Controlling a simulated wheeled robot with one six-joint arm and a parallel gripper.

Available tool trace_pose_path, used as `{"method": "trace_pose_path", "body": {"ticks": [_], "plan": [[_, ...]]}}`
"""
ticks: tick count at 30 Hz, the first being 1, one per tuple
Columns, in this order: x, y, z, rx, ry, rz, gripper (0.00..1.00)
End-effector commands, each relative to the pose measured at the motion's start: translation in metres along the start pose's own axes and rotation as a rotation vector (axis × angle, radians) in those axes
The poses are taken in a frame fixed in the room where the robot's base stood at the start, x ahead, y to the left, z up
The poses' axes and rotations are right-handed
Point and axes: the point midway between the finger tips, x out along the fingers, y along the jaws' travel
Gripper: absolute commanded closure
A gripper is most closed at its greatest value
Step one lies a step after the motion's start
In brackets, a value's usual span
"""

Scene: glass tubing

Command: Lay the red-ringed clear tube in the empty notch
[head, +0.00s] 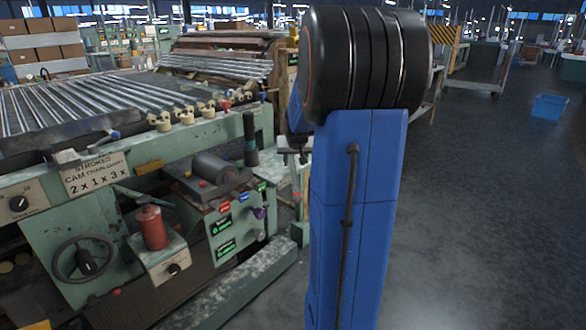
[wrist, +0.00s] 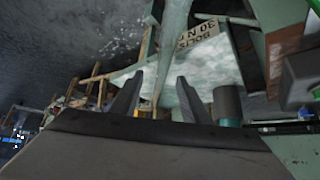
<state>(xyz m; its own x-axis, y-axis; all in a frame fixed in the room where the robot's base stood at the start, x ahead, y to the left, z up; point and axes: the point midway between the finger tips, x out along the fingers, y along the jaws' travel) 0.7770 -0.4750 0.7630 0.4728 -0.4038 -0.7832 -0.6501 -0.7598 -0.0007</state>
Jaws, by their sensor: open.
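Rows of clear glass tubes (head: 95,103) lie side by side on the green machine (head: 100,185) at the left of the head view. More tubes (head: 215,66) lie on its farther section. I cannot make out a red ring on any tube, nor an empty notch. In the wrist view my gripper (wrist: 156,100) is open, with two dark fingers apart and no tube visibly held. A pale green bar (wrist: 174,45) shows beyond the fingers; I cannot tell how far off it is.
The machine's near side carries a handwheel (head: 84,260), a red cylinder (head: 151,228) and a panel of coloured buttons (head: 238,210). Cream-coloured blocks (head: 185,115) line the tube bed's edge. Open grey floor (head: 490,200) lies at the right, with a blue bin (head: 549,107) farther back.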

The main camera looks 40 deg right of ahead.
Motion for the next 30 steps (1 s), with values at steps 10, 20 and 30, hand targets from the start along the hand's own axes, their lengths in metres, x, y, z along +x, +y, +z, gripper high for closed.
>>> {"method": "trace_pose_path", "body": {"ticks": [10, 20, 30], "plan": [[0.036, -0.004, 0.001, -0.001, 0.000, 0.000, 0.58], [0.035, -0.004, 0.001, -0.001, 0.000, 0.000, 0.94], [0.034, -0.004, 0.000, -0.001, 0.001, 0.000, 1.00]]}}
